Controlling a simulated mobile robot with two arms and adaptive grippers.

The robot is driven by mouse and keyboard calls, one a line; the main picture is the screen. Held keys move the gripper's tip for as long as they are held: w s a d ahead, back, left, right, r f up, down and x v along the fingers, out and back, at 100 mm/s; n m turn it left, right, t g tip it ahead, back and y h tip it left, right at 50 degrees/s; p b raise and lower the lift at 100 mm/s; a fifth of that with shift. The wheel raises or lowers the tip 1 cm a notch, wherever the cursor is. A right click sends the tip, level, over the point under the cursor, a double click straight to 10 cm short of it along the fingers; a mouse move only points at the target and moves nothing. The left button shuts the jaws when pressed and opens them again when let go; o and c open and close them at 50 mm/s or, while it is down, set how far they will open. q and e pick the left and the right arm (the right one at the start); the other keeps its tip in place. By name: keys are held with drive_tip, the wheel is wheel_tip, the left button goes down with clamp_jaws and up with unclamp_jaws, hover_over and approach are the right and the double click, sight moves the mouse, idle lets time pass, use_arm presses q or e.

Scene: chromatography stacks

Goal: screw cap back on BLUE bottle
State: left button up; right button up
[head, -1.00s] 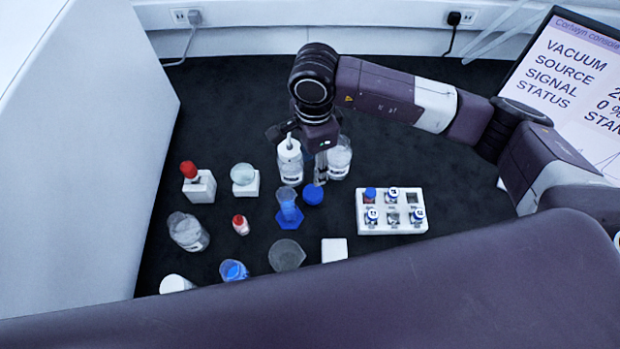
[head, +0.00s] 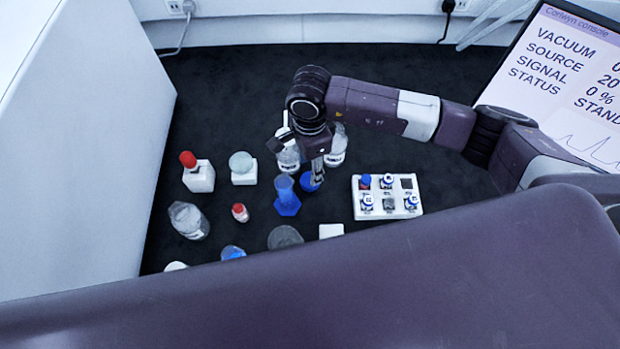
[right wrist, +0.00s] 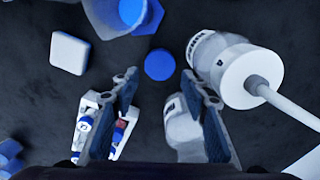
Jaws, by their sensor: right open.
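A blue cap (head: 309,183) lies on the dark bench, partly covered by my right gripper (head: 316,172) in the head view. In the right wrist view the cap (right wrist: 159,65) is a round blue disc just beyond and between the open fingertips of my right gripper (right wrist: 159,77). The gripper holds nothing. Behind it stand two clear labelled bottles: one (head: 289,158) has a white top with a tube, the other (head: 338,146) is to its right. I cannot tell which is the BLUE bottle. My left gripper is out of view.
A blue cylinder with a hexagonal foot (head: 287,198) stands close left of the cap. A white vial rack (head: 387,213) is to the right, a white block (head: 331,231) in front. The back bench is clear.

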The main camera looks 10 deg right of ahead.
sight(305, 178)
drive_tip(key=shift+f, duration=0.35)
wheel_tip(305, 178, down, 5)
drive_tip(key=shift+f+p, duration=0.15)
drive_tip(key=shift+p, duration=0.7)
drive_tip(key=c, duration=0.6)
drive_tip(key=shift+c, duration=0.2)
